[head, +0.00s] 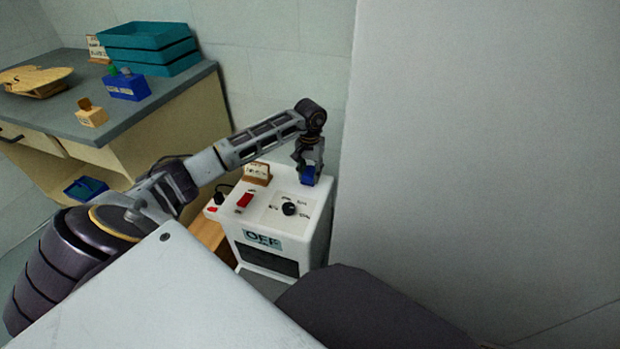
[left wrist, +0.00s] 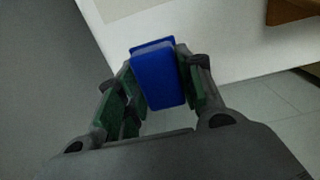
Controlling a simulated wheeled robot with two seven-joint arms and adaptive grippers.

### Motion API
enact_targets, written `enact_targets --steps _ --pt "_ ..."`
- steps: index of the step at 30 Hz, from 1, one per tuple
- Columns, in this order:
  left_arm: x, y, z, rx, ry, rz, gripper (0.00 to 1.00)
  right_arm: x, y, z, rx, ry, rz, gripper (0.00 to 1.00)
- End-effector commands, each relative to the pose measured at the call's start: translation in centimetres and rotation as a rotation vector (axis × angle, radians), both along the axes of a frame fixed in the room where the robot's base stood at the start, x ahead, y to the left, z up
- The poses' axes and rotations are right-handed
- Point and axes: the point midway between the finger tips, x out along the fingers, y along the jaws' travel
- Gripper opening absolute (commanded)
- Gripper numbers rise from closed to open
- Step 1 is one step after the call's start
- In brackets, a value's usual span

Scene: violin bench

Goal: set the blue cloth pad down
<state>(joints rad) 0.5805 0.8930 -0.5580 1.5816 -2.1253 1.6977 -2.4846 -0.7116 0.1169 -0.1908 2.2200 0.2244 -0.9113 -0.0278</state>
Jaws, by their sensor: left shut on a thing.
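The blue cloth pad (left wrist: 157,74) is a small blue block between the two fingers of my left gripper (left wrist: 162,88) in the left wrist view. The left gripper is shut on it. In the head view, the left gripper (head: 310,170) points down at the back right of a white machine, with the blue pad (head: 308,176) at its fingertips. Whether the pad touches the machine's top cannot be told. My right gripper is not in view.
The white machine (head: 318,232) carries a red switch (head: 244,200), a black knob (head: 289,208), a wooden sign (head: 257,173) and an "OFF" label (head: 262,240). A pale wall panel (head: 480,130) stands close on the right. A bench (head: 185,98) at left holds teal trays (head: 150,48) and a blue box (head: 127,87).

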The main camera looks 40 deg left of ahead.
Motion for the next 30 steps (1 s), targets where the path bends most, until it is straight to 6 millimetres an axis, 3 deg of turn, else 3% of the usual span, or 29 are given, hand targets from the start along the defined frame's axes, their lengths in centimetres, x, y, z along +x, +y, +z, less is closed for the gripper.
enact_targets --steps 6,21,22,26,30 --pt "0.0 0.0 -2.2 -0.001 0.001 0.0 0.18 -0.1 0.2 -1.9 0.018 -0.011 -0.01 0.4" --pt "0.0 0.0 -2.6 0.001 0.0 0.0 0.18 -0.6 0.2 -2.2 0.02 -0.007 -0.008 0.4" --pt "0.0 0.0 -2.6 0.001 0.0 0.0 0.39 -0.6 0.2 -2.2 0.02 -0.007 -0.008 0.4" --pt "0.0 0.0 -2.6 0.001 0.0 0.0 0.56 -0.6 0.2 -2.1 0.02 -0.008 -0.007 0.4" --pt "0.0 0.0 -2.6 0.0 0.0 0.0 0.58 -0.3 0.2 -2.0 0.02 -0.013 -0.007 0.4"
